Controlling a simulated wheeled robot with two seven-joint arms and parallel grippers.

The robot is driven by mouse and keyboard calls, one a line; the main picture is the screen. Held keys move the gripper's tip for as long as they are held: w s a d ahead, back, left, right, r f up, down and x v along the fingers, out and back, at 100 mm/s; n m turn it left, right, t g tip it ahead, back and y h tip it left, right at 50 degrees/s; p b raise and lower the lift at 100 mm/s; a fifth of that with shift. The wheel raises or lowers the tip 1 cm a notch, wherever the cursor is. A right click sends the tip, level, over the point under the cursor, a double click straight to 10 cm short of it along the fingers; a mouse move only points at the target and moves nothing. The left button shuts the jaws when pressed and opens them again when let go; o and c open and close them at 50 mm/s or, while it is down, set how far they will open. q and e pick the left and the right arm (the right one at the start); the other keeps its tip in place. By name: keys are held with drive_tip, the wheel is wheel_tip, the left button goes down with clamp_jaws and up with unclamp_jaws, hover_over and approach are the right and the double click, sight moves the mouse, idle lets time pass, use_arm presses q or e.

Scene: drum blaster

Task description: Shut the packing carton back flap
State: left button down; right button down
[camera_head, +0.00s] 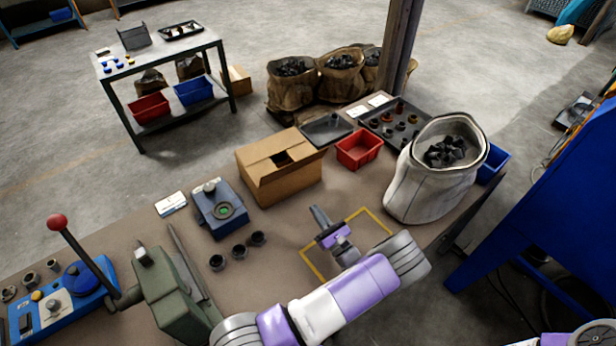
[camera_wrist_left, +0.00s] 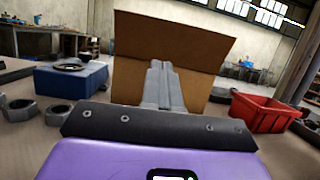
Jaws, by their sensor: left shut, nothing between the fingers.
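The brown packing carton (camera_head: 290,185) stands on the table's middle. Its top panels lie around a small dark opening (camera_head: 281,158); from here I cannot tell exactly how each flap sits. In the left wrist view the carton (camera_wrist_left: 202,88) is straight ahead, with a wide tan flap (camera_wrist_left: 180,38) spreading at its upper edge. My left gripper (camera_head: 319,214) is shut and empty, in front of the carton and apart from it in the head view. Its closed fingers (camera_wrist_left: 163,80) overlap the carton in the wrist view. My right gripper is not in view.
A red bin (camera_head: 359,148) and a dark tray of parts (camera_head: 397,125) stand right of and behind the carton. A white sack (camera_head: 425,185) stands at right. A yellow outline (camera_head: 312,265) lies under my left gripper.

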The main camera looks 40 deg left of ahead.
use_arm(q)
drive_tip(key=w+t, duration=0.1)
drive_tip(key=t, duration=0.1)
drive_tip(key=m, duration=0.1)
approach(295, 163)
drive_tip(key=x, duration=0.6)
drive_tip(key=shift+w+a, duration=0.15)
drive_tip(key=shift+a, duration=0.25)
drive_tip(key=shift+r+p, duration=0.1)
drive_tip(key=shift+p, duration=0.25)
